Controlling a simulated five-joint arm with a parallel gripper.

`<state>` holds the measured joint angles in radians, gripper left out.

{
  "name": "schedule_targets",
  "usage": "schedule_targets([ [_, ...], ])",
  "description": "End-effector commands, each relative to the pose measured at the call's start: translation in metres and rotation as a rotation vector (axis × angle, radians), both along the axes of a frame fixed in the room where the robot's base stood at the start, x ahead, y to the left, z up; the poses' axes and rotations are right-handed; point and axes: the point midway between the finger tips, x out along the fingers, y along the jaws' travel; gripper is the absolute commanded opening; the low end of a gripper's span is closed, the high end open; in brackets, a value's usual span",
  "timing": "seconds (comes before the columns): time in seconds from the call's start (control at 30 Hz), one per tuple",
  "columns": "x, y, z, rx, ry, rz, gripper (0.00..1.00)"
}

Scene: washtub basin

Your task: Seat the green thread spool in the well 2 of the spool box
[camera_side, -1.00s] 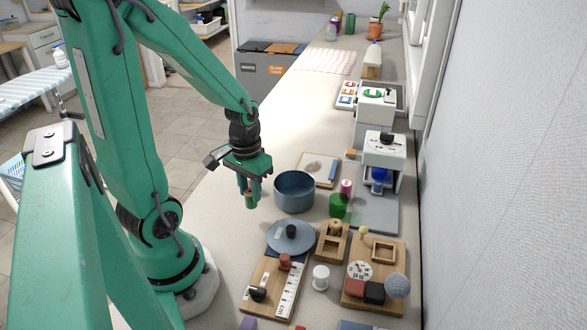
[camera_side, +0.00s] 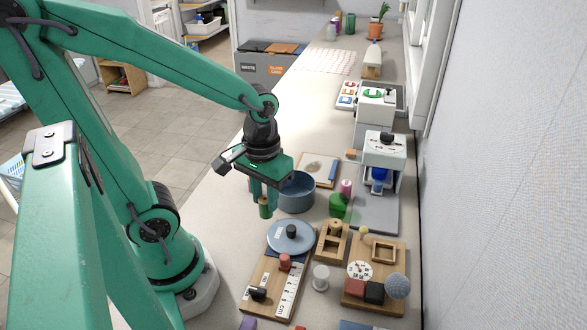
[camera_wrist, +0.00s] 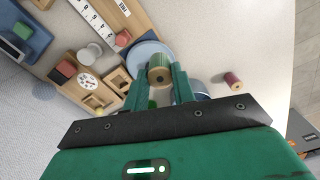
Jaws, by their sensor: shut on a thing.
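The green thread spool (camera_side: 265,208), with wooden ends, is held upright between the fingers of my gripper (camera_side: 264,198). In the wrist view the spool (camera_wrist: 160,75) shows between the two fingertips, over the edge of the round blue lid. The wooden spool box (camera_side: 344,245) stands to the right of the blue lid, apart from my gripper. Its near square well looks empty; a round wooden piece shows at its far well. I cannot read which well is number 2.
The blue pot (camera_side: 297,192) is right beside my gripper. A white spool (camera_side: 321,277), a green object (camera_side: 337,206) and a board with a dial (camera_side: 390,302) surround the box.

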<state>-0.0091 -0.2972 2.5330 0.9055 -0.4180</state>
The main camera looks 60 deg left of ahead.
Motion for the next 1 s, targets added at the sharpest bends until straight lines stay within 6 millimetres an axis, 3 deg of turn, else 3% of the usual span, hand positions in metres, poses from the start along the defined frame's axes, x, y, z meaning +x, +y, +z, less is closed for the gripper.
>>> schedule_targets([
  [0.77, 0.000, -0.004, 0.002, 0.000, 0.000, -0.001, 0.04],
  [1.0, 0.006, -0.014, 0.003, 0.000, 0.001, -0.008, 0.04],
])
